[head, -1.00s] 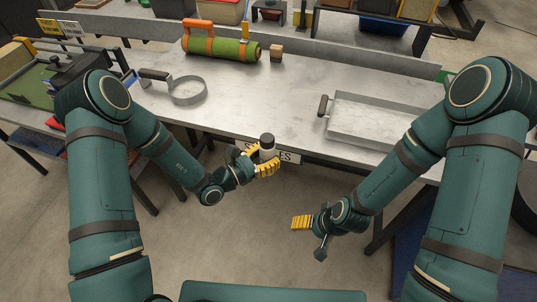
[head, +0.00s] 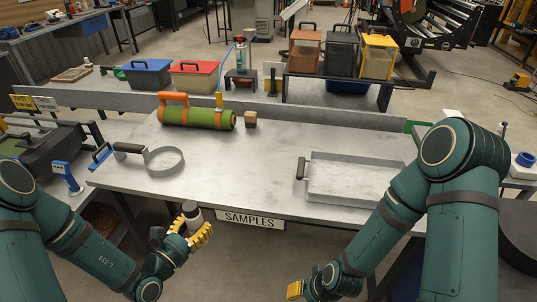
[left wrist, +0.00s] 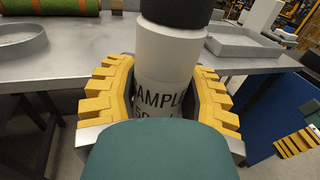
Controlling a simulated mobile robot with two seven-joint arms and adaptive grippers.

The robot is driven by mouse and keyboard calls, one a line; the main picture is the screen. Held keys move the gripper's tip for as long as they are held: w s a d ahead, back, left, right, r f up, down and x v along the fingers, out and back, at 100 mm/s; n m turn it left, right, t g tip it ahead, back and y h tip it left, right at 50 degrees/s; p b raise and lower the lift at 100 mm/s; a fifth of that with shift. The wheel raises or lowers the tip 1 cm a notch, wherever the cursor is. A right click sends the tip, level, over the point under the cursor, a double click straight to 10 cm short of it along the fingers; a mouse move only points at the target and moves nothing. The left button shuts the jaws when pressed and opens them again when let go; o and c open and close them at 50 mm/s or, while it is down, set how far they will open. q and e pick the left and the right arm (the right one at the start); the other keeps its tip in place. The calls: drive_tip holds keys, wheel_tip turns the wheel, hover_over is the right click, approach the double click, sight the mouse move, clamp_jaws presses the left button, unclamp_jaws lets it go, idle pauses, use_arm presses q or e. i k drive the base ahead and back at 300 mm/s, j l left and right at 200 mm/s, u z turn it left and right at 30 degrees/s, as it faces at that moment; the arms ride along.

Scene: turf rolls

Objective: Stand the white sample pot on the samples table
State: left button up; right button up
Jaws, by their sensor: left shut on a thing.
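The white sample pot (left wrist: 168,62) has a black lid and dark lettering on its side. My left gripper (head: 196,232) is shut on it and holds it upright in front of the table's front edge. The pot also shows small in the head view (head: 192,217). In the left wrist view the yellow fingers (left wrist: 165,100) lie on both sides of the pot. The samples table (head: 235,185) is a grey metal-topped bench with a SAMPLES sign (head: 250,219) on its front edge.
On the table are a ring with a handle (head: 164,161), a shallow metal tray (head: 355,196), a green turf roll with an orange handle (head: 205,118) and a small wooden block (head: 250,119). The middle of the tabletop is clear. A low rail (head: 300,112) runs along the back.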

sight(252, 179)
drive_tip(key=i+j+z, duration=0.65)
drive_tip(key=j+z, duration=0.25)
